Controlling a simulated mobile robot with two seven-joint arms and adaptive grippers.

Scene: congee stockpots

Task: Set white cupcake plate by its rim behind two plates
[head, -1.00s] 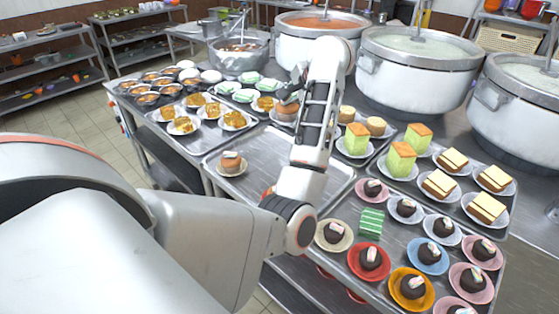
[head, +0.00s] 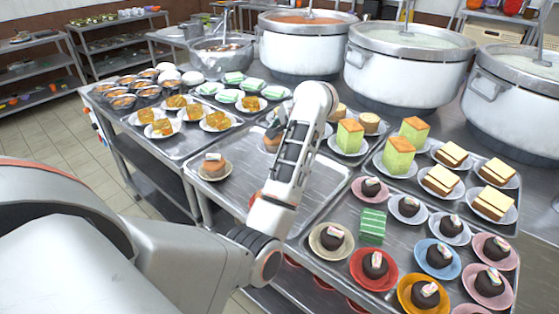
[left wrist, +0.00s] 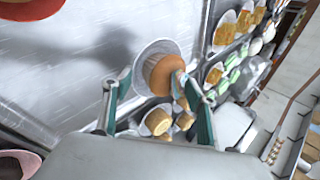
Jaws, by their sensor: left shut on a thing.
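A white plate (left wrist: 143,50) with a brown-sided, orange-topped cupcake (left wrist: 158,74) sits between the fingertips of my left gripper (left wrist: 150,83) in the left wrist view. The gripper is shut on this plate; the exact contact at the rim is partly hidden. In the head view my left gripper (head: 277,124) is over the back of the tray, and the held cupcake (head: 271,144) is partly hidden by my arm. Another cupcake (head: 214,162) stands on a white plate (head: 216,175) at the tray's left side. My right gripper is not in view.
The metal tray (head: 238,199) is mostly bare in its middle. Plates of orange cakes (head: 163,127) stand behind, green sponge cakes (head: 350,136) to the right, and chocolate cakes (head: 375,265) in front right. Large stockpots (head: 405,65) line the back.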

